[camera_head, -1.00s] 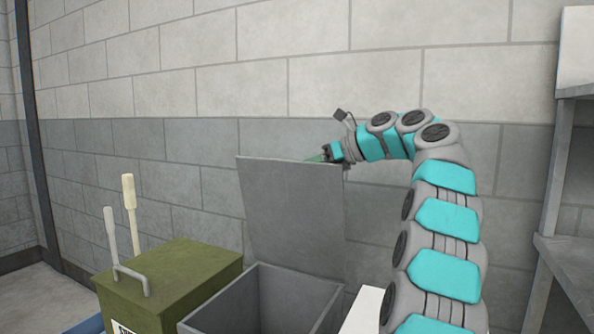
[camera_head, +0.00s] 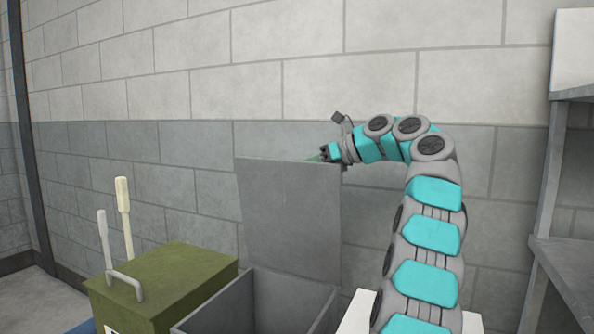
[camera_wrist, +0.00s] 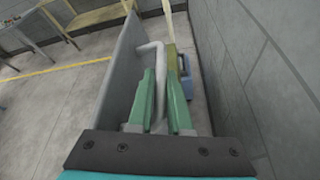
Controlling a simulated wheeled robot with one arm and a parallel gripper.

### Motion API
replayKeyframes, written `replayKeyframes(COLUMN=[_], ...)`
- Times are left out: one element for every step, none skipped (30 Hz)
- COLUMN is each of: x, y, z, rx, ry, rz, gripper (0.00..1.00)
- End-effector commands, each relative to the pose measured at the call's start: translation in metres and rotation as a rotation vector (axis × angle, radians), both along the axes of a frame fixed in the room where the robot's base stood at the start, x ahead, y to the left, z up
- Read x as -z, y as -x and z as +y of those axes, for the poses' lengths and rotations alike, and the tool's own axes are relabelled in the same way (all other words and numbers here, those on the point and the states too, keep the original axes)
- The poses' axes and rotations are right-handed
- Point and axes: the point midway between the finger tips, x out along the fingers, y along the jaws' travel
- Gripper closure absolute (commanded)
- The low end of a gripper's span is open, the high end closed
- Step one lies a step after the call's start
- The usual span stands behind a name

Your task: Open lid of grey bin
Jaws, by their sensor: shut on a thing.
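The grey bin (camera_head: 237,303) stands at the bottom centre of the head view, its top uncovered and its inside partly visible. Its grey lid (camera_head: 290,215) stands up steeply at the bin's back edge. In the wrist view the lid (camera_wrist: 123,70) shows as a flat panel left of the fingers. A pale grey bent handle (camera_wrist: 158,52) on the lid runs between my green fingers. My gripper (camera_wrist: 161,88) is shut on this handle. In the head view my gripper (camera_head: 318,157) is at the lid's top right corner, mostly hidden behind the lid.
A green box (camera_head: 175,280) with a bar handle and two upright sticks (camera_head: 125,215) stands left of the bin. The block wall (camera_head: 420,70) is close behind the lid. Grey shelving (camera_head: 562,245) stands at the right.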

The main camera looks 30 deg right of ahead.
Motion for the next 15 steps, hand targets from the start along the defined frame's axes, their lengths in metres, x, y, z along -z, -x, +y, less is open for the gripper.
replayKeyframes(x=[0.0007, 0.0006, 0.0006, 0.0006, 0.0005, 0.0004, 0.0004, 0.0003, 0.0003, 0.0001, 0.0001, 0.0001, 0.0001, 0.0, 0.0], y=[-0.0007, -0.0005, -0.0005, -0.0005, -0.0005, -0.0004, -0.0003, -0.0003, -0.0003, -0.0002, -0.0002, -0.0002, -0.0001, -0.0001, -0.0001], z=[0.0006, 0.0006, 0.0006, 0.0006, 0.0006, 0.0006, 0.0005, 0.0005, 0.0005, 0.0003, 0.0003, 0.0003, 0.0003, 0.0002, 0.0002], rx=[-0.001, -0.001, -0.001, -0.001, -0.001, -0.001, -0.001, -0.002, 0.0, 0.0, 0.0, 0.0, 0.0, 0.0, 0.0], ry=[0.0, 0.0, 0.0, 0.0, 0.0, 0.0, 0.0, 0.001, 0.001, 0.001, 0.001, 0.001, 0.001, 0.001, 0.001], rz=[0.001, 0.001, 0.001, 0.001, 0.001, 0.001, 0.001, 0.0, -0.001, -0.001, -0.001, -0.001, -0.001, -0.001, -0.001], gripper=[1.0, 1.0, 0.8, 0.77, 0.74, 0.69, 0.66, 0.62, 0.58, 0.55, 0.53, 0.53, 0.53, 0.53, 0.53])
